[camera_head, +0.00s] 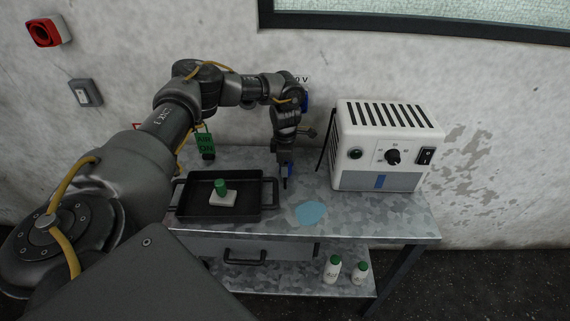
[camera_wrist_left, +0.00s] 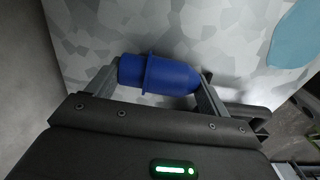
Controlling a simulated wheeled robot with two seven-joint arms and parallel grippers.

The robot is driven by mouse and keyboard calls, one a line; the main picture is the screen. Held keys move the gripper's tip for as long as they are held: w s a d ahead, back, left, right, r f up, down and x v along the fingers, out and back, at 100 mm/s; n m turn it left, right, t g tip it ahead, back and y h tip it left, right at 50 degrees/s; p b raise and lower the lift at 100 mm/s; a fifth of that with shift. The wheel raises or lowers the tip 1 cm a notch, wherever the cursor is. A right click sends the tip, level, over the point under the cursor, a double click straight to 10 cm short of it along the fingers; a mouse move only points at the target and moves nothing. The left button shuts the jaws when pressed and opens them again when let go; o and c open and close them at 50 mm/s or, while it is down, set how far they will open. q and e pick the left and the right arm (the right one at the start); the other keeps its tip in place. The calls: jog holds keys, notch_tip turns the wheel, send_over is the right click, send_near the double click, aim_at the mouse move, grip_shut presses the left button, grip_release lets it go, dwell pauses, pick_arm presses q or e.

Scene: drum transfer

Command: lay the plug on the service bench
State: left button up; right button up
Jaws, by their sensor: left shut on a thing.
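The blue plug (camera_wrist_left: 160,75) is held crosswise between the two fingers of my left gripper (camera_wrist_left: 155,85) in the left wrist view. In the head view my left gripper (camera_head: 286,178) points down over the service bench (camera_head: 385,215), between the black tray and the white box. The mottled grey bench top fills the back of the wrist view. I cannot tell whether the plug touches it. My right gripper is not in view.
A black tray (camera_head: 180,195) with a green-topped white object (camera_head: 221,190) stands left on the bench. A white power box (camera_head: 385,145) stands back right. A flat light-blue patch (camera_head: 311,214) lies in front. White bottles with green caps (camera_head: 332,269) stand on the lower shelf.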

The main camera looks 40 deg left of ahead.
pick_arm(q)
jog(key=shift+f, duration=0.1)
jog(key=o, duration=1.1)
jog(key=shift+r, duration=0.3)
notch_tip(320, 180, up, 12)
jog(key=shift+f, duration=0.1)
